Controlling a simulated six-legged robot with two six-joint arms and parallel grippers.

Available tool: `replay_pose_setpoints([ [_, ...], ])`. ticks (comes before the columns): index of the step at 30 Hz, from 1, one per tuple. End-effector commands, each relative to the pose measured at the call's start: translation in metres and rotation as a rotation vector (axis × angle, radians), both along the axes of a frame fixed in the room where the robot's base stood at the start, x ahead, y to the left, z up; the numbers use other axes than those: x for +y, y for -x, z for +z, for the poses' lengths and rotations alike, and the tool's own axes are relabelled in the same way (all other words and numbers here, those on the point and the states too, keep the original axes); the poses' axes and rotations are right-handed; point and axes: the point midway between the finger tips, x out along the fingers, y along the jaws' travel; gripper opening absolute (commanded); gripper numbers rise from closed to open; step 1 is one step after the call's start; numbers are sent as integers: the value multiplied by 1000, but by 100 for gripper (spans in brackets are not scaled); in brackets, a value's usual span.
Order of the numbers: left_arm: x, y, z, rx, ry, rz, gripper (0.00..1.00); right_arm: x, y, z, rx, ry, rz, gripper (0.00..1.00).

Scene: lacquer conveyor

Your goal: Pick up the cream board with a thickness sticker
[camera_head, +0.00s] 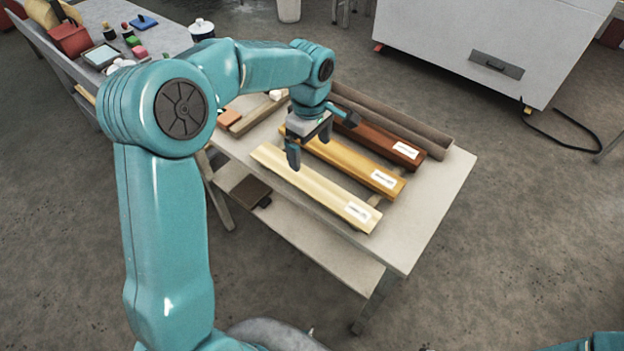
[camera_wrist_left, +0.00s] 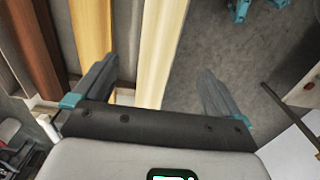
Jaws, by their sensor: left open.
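The cream board (camera_head: 318,188) lies on a pale table, nearest its front edge, with a white sticker (camera_head: 357,212) at its right end. My left gripper (camera_head: 309,148) is open and empty, pointing down above the left part of the boards. In the left wrist view the cream board (camera_wrist_left: 162,45) runs between the two spread fingers of this gripper (camera_wrist_left: 160,68), closer to the left finger. I cannot tell the exact height gap. No sticker shows on the board in that view. My right gripper is out of view.
A yellow board (camera_head: 345,160) and a red-brown board (camera_head: 372,138) with stickers lie parallel behind the cream one. A grey-brown strip (camera_head: 400,124) edges the table (camera_head: 435,200) behind them. A side table (camera_head: 160,38) holds pots and blocks. A white cabinet (camera_head: 480,35) stands back right.

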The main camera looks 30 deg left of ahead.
Motion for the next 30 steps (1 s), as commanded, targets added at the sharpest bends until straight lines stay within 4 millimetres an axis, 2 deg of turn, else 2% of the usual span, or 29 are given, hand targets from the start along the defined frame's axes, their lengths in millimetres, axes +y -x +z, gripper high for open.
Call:
replay_pose_setpoints([
  [3,0,2,-28,5,1,-1,99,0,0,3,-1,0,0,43],
  [6,0,1,-44,3,0,-1,99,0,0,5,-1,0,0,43],
  [14,0,0,-66,3,0,-1,99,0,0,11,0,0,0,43],
  [21,-1,-2,-102,2,1,0,99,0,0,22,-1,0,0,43],
  [29,-2,-3,-108,-1,0,0,99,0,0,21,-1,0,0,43],
  [30,-2,-3,-108,-1,0,-1,96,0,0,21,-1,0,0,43],
])
